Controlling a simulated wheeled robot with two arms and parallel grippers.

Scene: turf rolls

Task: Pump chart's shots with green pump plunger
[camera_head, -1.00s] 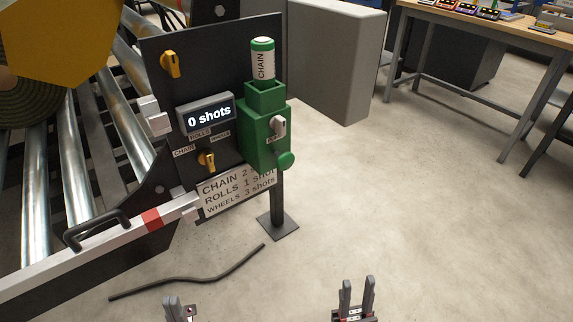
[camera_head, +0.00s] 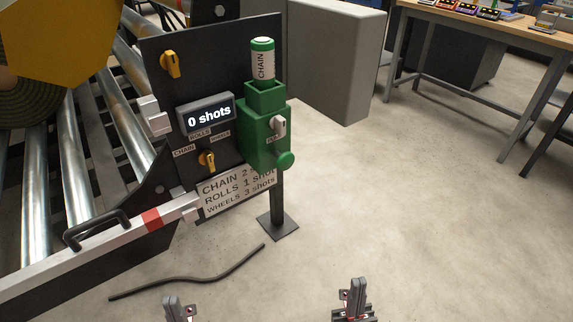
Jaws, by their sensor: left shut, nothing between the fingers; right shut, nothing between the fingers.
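The green pump (camera_head: 262,140) is mounted on the right side of a dark panel (camera_head: 158,62). The display (camera_head: 208,114) reads "0 shots". The chart (camera_head: 236,188) below lists CHAIN 2, ROLLS 1 and WHEELS 3 shots. A yellow selector (camera_head: 206,159) sits among the labels CHAIN, ROLLS and WHEELS. My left gripper (camera_head: 178,306) and my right gripper (camera_head: 353,297) are at the bottom edge, shut and empty, apart from the pump.
A second yellow knob (camera_head: 170,65) is at the panel's upper left. A white bar with a black handle (camera_head: 96,229) crosses the lower left beside metal rollers (camera_head: 78,165). A dark hose (camera_head: 190,279) lies on the floor. A grey box (camera_head: 335,60) stands behind; floor at right is clear.

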